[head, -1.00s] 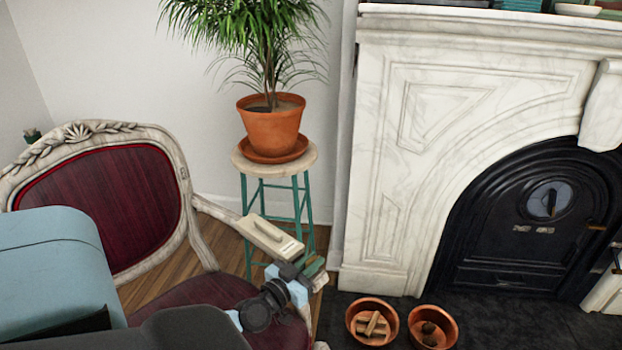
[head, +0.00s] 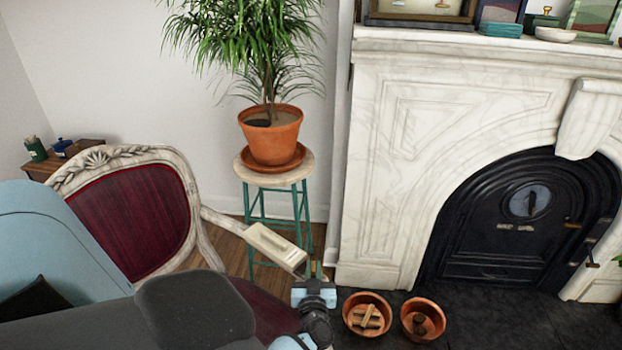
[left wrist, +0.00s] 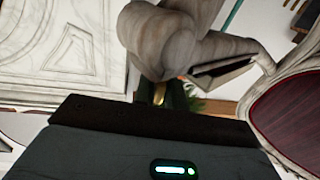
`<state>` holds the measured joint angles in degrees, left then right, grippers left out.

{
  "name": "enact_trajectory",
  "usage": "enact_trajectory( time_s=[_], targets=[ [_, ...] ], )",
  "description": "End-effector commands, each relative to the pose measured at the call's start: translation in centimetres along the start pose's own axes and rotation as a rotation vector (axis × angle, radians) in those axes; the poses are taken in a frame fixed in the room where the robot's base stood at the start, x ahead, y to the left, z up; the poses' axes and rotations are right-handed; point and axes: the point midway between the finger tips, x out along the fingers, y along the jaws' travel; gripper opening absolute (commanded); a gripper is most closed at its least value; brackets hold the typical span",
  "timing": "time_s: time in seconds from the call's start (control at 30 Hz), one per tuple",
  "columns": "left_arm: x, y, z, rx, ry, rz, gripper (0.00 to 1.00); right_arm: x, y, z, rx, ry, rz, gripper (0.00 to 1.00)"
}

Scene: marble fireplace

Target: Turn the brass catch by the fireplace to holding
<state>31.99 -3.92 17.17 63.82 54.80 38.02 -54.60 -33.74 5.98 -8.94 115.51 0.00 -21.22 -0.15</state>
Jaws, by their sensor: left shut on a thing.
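A small brass-coloured catch-like piece (head: 592,264) shows at the right edge of the head view, beside the black fireplace door (head: 510,225). My left gripper (head: 316,271) is low in the middle of the head view, by the front end of the chair's arm and well left of that piece. In the left wrist view its jaws (left wrist: 172,95) are shut on a narrow brass-coloured piece (left wrist: 158,92), mostly hidden. The scrolled chair arm end (left wrist: 165,40) shows just beyond the jaws; I cannot tell whether they touch. My right gripper is not in view.
The dark red armchair (head: 140,215) is close on the left. A potted plant (head: 271,138) stands on a green-legged stool (head: 274,177). Two terracotta bowls (head: 357,331) (head: 411,332) sit on the dark hearth (head: 490,315). The hearth right of them is clear.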

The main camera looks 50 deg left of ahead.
Motion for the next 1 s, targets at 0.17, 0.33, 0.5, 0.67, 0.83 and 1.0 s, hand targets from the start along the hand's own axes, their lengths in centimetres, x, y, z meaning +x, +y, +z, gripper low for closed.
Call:
enact_trajectory(
  time_s=[0.17,0.33,0.5,0.67,0.83,1.0],
  targets=[
    [-0.1,0.4,0.1,-0.006,-0.002,-0.169,0.00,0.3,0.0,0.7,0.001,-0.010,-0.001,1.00],
    [0.0,0.3,0.4,-0.003,-0.002,-0.330,0.00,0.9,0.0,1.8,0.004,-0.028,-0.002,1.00],
    [0.0,0.3,0.5,-0.002,-0.001,-0.489,0.00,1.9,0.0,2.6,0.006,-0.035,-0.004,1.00],
    [0.1,0.2,0.5,-0.001,0.000,-0.624,0.00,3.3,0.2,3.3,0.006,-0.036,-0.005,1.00],
    [0.1,0.2,0.4,-0.002,0.001,-0.744,0.00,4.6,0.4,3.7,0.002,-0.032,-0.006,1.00],
    [0.1,0.1,0.3,-0.001,0.002,-0.830,0.00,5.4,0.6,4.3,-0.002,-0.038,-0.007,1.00]
  ],
)
